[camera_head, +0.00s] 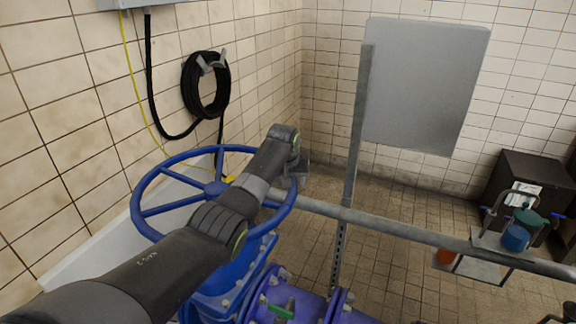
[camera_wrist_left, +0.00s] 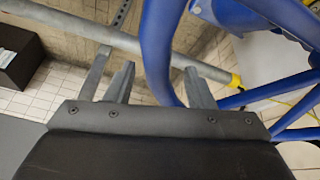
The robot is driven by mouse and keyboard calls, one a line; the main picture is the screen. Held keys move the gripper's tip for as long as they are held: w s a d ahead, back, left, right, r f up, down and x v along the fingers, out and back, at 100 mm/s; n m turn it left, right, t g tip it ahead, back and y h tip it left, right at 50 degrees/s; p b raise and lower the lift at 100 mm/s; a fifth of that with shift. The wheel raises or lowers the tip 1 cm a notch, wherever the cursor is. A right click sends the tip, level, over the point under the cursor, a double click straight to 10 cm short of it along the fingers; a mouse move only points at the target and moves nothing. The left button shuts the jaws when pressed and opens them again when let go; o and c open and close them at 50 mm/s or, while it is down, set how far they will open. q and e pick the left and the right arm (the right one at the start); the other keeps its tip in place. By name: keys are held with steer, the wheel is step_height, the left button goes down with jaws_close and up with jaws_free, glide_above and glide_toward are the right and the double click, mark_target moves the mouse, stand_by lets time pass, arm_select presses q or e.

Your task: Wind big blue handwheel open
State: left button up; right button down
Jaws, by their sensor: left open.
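The big blue handwheel (camera_head: 216,188) lies nearly flat on top of a blue valve body in the head view, left of the middle. My left arm crosses over it and hides part of its near right side. My left gripper (camera_head: 301,170) is at the right side of the rim, pointing down, partly hidden by its own wrist. In the left wrist view the jaws (camera_wrist_left: 162,88) are open, and the blue handwheel rim (camera_wrist_left: 160,45) passes between the two grey fingers. It is not clamped. Spokes show at the right of that view. My right gripper is not in view.
A grey pipe rail (camera_head: 400,226) runs just right of the wheel, close to my left gripper, with an upright post and grey panel (camera_head: 425,85) behind. A tiled wall with a coiled black hose (camera_head: 206,84) stands at the left. A dark cabinet (camera_head: 525,185) is at right.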

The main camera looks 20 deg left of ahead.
arm_select(q)
steer(key=b+v, duration=0.3)
steer(key=v, duration=1.3)
steer(key=shift+a+r, duration=0.15)
steer(key=shift+r, duration=0.25)
steer(key=shift+f, duration=0.1)
